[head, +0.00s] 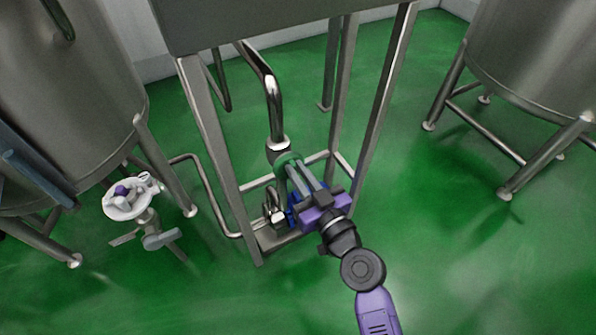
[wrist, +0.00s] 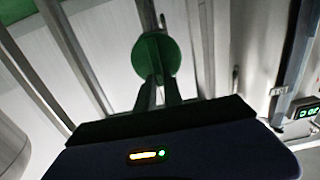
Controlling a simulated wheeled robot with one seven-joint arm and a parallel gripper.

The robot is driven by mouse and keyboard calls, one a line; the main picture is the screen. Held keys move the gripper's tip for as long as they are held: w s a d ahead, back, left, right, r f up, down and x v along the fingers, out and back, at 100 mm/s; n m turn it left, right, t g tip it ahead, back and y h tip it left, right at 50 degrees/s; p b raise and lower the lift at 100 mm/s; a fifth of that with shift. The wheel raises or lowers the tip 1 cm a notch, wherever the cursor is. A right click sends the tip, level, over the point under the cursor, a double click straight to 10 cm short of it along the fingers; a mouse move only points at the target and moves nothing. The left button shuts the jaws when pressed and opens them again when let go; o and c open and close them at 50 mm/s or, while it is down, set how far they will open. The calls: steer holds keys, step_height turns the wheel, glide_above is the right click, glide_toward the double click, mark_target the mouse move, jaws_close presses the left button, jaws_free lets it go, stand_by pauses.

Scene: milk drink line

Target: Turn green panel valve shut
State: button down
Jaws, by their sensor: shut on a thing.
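The green valve handle (wrist: 155,58) is a round green disc with a raised bar across its middle in the wrist view. In the head view the green valve (head: 287,160) sits low on the steel pipe, partly hidden by my gripper's fingers. My gripper (head: 292,170) reaches it from the lower right, and its fingers are shut on the handle's bar. In the wrist view the two fingertips of my gripper (wrist: 157,82) meet the bar from below. The exact turn of the valve cannot be told.
A steel frame (head: 216,150) with upright legs stands around the valve, under a large steel box (head: 250,20). A bent steel pipe (head: 272,95) comes down to the valve. Steel tanks stand left (head: 65,80) and right (head: 540,55). Green floor (head: 450,260) is clear at the right.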

steer(key=shift+d+m, duration=0.1)
steer(key=shift+m, duration=0.3)
steer(key=shift+w+d+f+m+b, duration=0.25)
steer(key=shift+d+f+m+b, duration=0.15)
steer(key=shift+m, duration=2.45)
steer(key=shift+w+d+f+m+b, duration=0.3)
steer(key=shift+f+m, duration=0.2)
steer(key=shift+m, duration=2.4)
steer(key=shift+w+d+f+m+b, duration=0.15)
steer(key=shift+d+f+m+b, duration=0.25)
steer(key=shift+m, duration=2.45)
steer(key=shift+a+f, duration=0.1)
steer(key=c, duration=1.5)
jaws_free()
steer(key=shift+o, duration=0.2)
